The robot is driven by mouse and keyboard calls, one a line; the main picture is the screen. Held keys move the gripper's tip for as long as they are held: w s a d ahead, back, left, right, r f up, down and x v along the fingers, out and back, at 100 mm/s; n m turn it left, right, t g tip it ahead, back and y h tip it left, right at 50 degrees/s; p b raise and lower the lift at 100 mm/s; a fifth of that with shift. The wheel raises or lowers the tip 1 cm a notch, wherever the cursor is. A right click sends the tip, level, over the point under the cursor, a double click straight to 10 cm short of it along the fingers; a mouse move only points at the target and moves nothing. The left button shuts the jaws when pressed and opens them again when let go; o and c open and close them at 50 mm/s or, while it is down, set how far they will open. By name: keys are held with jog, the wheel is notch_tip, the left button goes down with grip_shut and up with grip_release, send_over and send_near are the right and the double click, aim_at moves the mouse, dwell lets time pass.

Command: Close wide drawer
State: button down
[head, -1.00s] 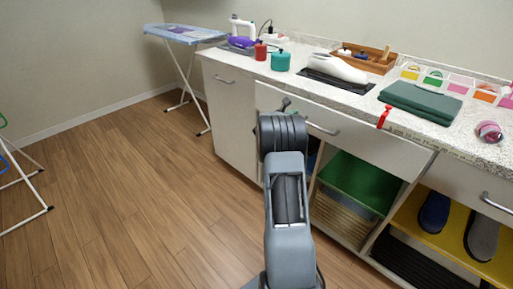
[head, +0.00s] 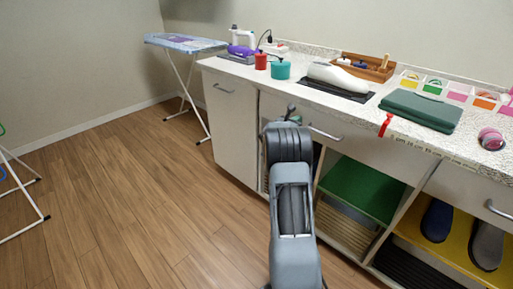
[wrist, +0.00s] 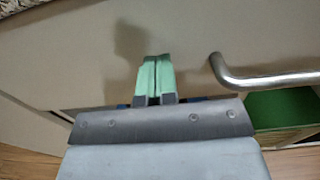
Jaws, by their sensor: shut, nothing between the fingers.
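The wide drawer (head: 360,142) is a pale front under the counter with a metal bar handle (head: 325,133). No clear gap shows between its front and the counter edge in the head view. In the wrist view the drawer front (wrist: 215,30) fills the upper picture, with its handle (wrist: 262,80) to the right of my gripper. My gripper (wrist: 153,78) is shut and empty, its green fingertips together close against the drawer front, left of the handle. Whether they touch it I cannot tell. In the head view my arm hides the fingers.
Open shelves with a green board (head: 362,188) and slippers (head: 437,220) lie below. An ironing board (head: 186,43) stands at back left.

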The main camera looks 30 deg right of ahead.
jog(key=v, duration=1.4)
jog(key=shift+p, duration=0.35)
jog(key=s+a+f+m+g+y+p, duration=0.25)
jog(key=s+f+m+g+y, duration=0.25)
jog(key=s+m, duration=0.4)
jog(key=s+a+r+m+g+y+p, duration=0.1)
jog(key=s+a+r+m+y+p, duration=0.4)
jog(key=a, duration=0.3)
jog(key=s+a+r+m+t+y+p, duration=0.2)
jog(key=s+a+r+m+y+p, duration=0.1)
jog(key=a+r+p, duration=0.4)
jog(key=s+a+r+m+t+y+p, duration=0.3)
jog(key=a+r+p, duration=0.5)
jog(key=a+r, duration=0.6)
notch_tip(320, 180, up, 3)
jog(key=shift+s+f+m+t+y, duration=0.2)
jog(key=shift+s+m+t+y, duration=0.15)
jog(key=shift+s+y, duration=0.7)
jog(key=shift+s, duration=0.1)
